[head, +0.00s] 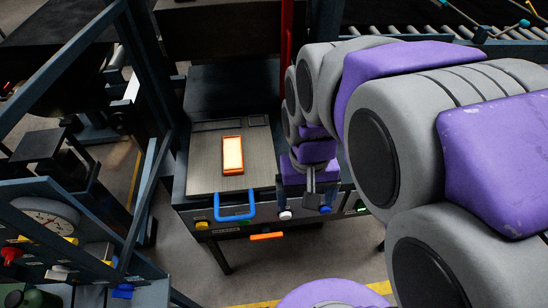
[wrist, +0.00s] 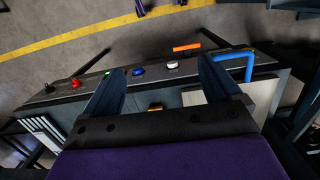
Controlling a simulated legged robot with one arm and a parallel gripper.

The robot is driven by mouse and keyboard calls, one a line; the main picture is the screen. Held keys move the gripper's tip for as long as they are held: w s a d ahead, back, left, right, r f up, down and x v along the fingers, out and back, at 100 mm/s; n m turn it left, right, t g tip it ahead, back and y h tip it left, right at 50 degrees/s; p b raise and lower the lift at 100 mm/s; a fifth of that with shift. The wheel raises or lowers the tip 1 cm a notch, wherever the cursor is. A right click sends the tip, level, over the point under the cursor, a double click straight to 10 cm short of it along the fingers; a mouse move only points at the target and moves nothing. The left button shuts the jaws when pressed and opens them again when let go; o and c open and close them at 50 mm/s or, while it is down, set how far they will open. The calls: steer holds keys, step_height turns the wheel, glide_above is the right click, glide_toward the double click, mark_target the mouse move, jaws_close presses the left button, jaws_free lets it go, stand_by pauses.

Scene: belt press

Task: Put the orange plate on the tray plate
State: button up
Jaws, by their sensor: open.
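The orange plate (head: 232,155), a small rectangle with an orange rim and a pale bright middle, lies on the grey tray plate (head: 204,172) in the head view. The tray plate has a blue handle (head: 235,213) at its front edge, which also shows in the wrist view (wrist: 234,63). My gripper (head: 318,198) is right of the tray plate, near the table's front edge, apart from the orange plate. Its two dark fingers (wrist: 165,88) are spread in the wrist view with nothing held. I cannot make out the orange plate there.
The front panel carries a white button (head: 285,215), a blue button (head: 325,209) and an orange bar (head: 266,236). A red post (head: 287,50) stands behind the table. A blue-grey frame (head: 137,65) with a gauge (head: 45,216) stands at left. My arm hides much of the right.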

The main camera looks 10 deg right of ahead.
steer(key=s+d+f, duration=0.1)
steer(key=s+f, duration=0.1)
steer(key=s, duration=1)
steer(key=shift+d+f+n+g, duration=0.15)
steer(key=shift+d+n+g, duration=0.15)
steer(key=shift+d+n, duration=0.1)
stand_by(0.3)
